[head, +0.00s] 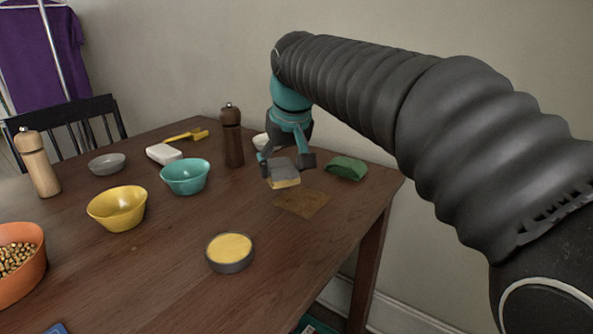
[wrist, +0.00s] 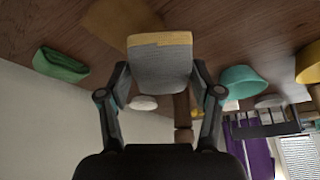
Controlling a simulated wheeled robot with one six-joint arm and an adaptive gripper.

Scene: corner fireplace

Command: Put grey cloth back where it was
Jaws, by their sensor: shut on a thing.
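The grey cloth (head: 284,167) is a small folded piece with a yellow band along one edge. My gripper (head: 286,163) is shut on it, with one finger on each side. In the wrist view the cloth (wrist: 160,72) sits between the fingertips of my gripper (wrist: 160,80), its yellow edge facing away from the palm. It is over the table just behind a flat brown patch (head: 302,203); I cannot tell whether it touches the wood. The patch also shows in the wrist view (wrist: 112,22).
A folded green cloth (head: 346,168) lies to the right near the table edge. A dark brown mill (head: 232,138) and teal bowl (head: 185,177) stand to the left. A grey dish with yellow contents (head: 230,252) is in front. Bare wood (head: 170,255) lies at front left.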

